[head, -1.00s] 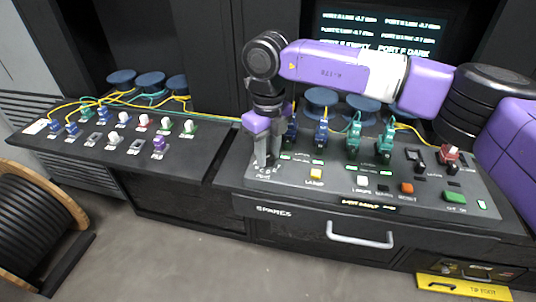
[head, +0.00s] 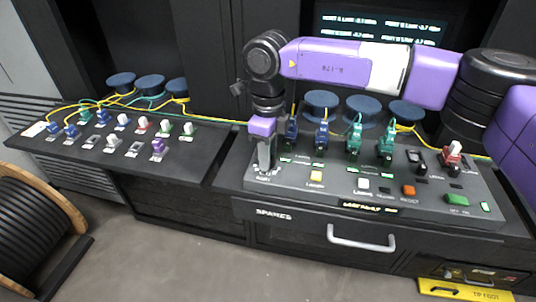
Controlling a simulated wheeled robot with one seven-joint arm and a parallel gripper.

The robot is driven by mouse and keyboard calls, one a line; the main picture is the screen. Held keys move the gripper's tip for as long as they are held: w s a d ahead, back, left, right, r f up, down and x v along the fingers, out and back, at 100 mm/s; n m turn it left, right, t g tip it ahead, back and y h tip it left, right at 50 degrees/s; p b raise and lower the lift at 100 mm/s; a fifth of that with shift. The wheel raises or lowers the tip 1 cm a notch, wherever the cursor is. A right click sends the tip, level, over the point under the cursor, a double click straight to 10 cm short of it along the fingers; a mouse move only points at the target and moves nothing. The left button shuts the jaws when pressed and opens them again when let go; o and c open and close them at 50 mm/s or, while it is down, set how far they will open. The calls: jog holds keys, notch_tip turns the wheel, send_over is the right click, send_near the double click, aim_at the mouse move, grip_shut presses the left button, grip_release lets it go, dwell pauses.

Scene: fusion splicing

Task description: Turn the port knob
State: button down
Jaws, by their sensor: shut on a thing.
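The port knob sits at the left end of the sloped control panel (head: 335,187), within a ring of pale markings. My gripper (head: 265,168) points straight down over it, with its fingertips at panel height. The fingers are shut on the knob and hide nearly all of it, so I cannot read which way it points. Only one finger shows clearly from this side. The screen (head: 385,28) behind my arm shows lines of port readings, partly covered by the arm.
Right of my gripper stand blue connectors (head: 321,136) and green connectors (head: 354,140) with cables. A yellow button (head: 316,177), white button (head: 363,184) and orange button (head: 408,190) line the panel front. A left shelf (head: 190,150) holds several small plugs.

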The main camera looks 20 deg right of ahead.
jog(key=shift+r, duration=0.1)
jog(key=c, duration=1)
grip_release()
jog(key=shift+c, duration=0.2)
jog(key=shift+r+b, duration=0.3)
jog(key=shift+r, duration=3.55)
